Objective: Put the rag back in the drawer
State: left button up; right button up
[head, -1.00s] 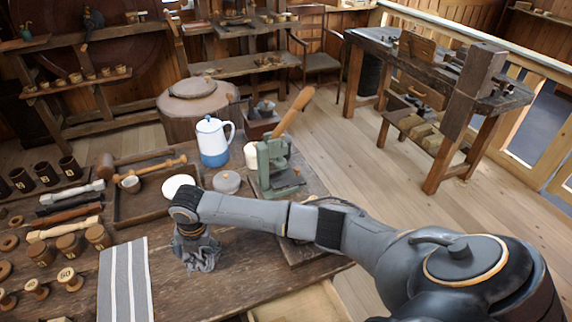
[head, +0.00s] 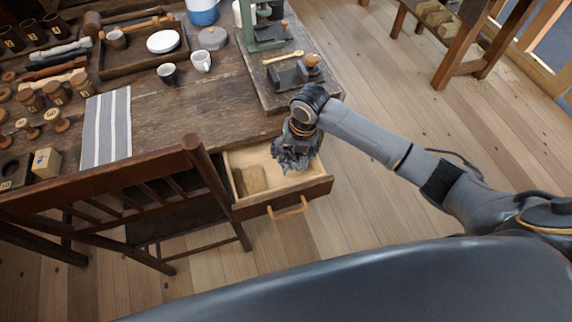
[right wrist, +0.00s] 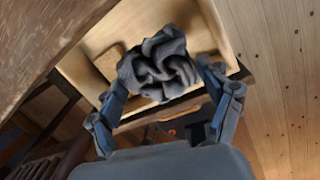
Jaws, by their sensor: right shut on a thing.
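The rag (head: 292,162) is dark grey and crumpled. My right gripper (head: 297,150) is shut on it, over the open drawer (head: 312,190) in the head view. In the right wrist view the rag (right wrist: 158,65) bunches up between the two fingers, with the drawer's pale inside behind it. I cannot tell whether the rag touches the drawer's floor. The drawer is pulled out from under the table's front edge, with a curved wooden handle (head: 288,207) on its front. My left gripper is not in view.
A wooden block (head: 250,180) lies in the drawer's left part. A wooden chair (head: 195,180) stands close to the drawer's left side. The table (head: 190,110) carries a striped cloth (head: 106,128), cups and spools. The floor right of the drawer is clear.

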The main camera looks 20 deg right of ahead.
aim_at(296, 158)
notch_tip(296, 158, down, 9)
dwell(0.4)
jog(key=shift+f, duration=0.2)
jog(key=o, duration=1)
jog(key=shift+r, duration=0.1)
jog(key=r, duration=0.4)
jog(key=s+d+r, duration=0.1)
jog(key=r, duration=0.7)
jog(key=shift+s+d+p, duration=0.15)
jog(key=shift+s+p, duration=0.1)
jog(key=shift+p, duration=0.1)
